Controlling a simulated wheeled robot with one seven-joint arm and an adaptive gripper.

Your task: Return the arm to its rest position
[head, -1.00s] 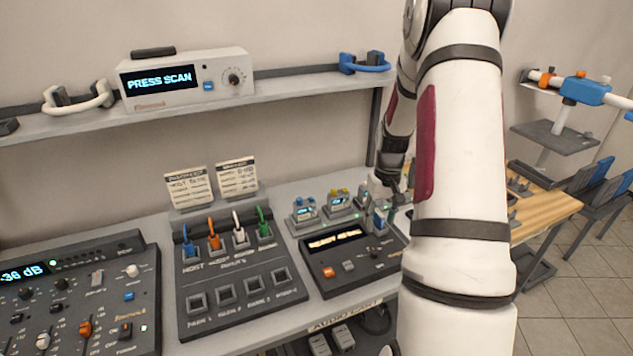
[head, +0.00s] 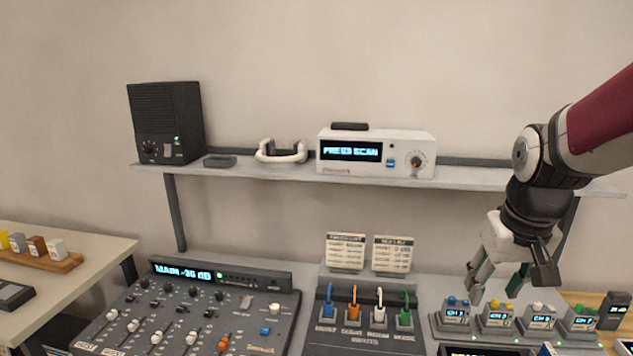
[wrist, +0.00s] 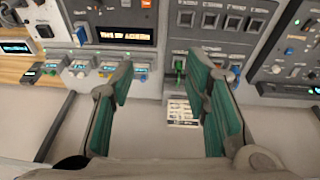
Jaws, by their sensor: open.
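My gripper (head: 503,280) hangs in the air at the right of the head view, above the row of small display packs (head: 500,318) and in front of the shelf's right end. Its green-padded fingers are spread apart with nothing between them. In the wrist view my gripper (wrist: 168,75) also shows open and empty, with the equipment desk beyond the fingertips. My arm reaches in from the right edge of the head view; most of it is out of frame.
A shelf (head: 240,172) holds a black speaker (head: 166,122), a white headset (head: 281,152) and a scanner reading PRESS SCAN (head: 376,152). Below are a mixer (head: 190,310), a panel with coloured plugs (head: 365,315) and two cards (head: 368,252). A side table (head: 60,285) stands left.

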